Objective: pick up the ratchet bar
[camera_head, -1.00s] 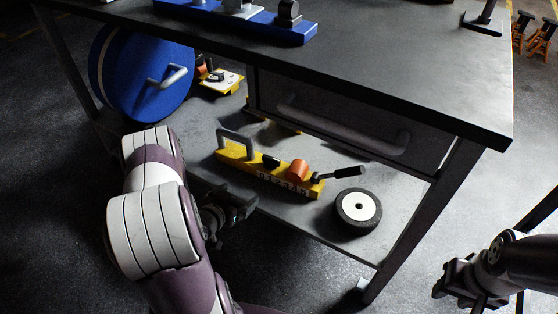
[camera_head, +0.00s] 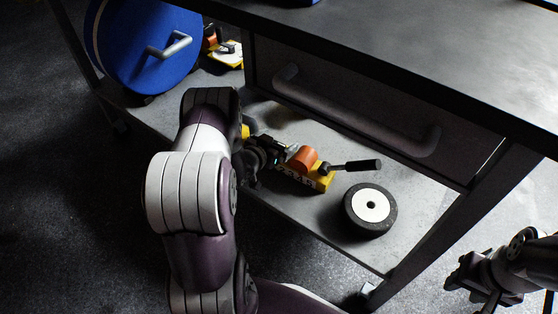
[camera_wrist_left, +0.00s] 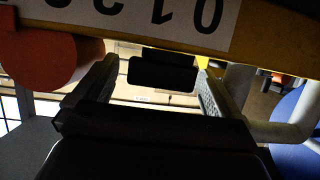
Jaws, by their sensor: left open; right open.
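The ratchet bar, which I take to be the long yellow bar with printed numbers (camera_head: 318,181), lies on the lower shelf of the trolley. It carries an orange cylinder (camera_head: 303,159) and a black-handled lever (camera_head: 357,165) at its right end. My left gripper (camera_head: 274,150) is open at the bar's middle, hiding its left part. In the left wrist view the yellow numbered side (camera_wrist_left: 255,45) crosses the top, and a black block (camera_wrist_left: 163,73) shows between the open fingers; contact cannot be told. My right gripper (camera_head: 466,285) is open and empty, outside the trolley at right.
A black wheel with a white hub (camera_head: 370,207) lies on the shelf right of the bar. A blue drum (camera_head: 135,45) stands at the left. The drawer with its grey handle (camera_head: 355,115) and the tabletop (camera_head: 430,50) overhang the shelf.

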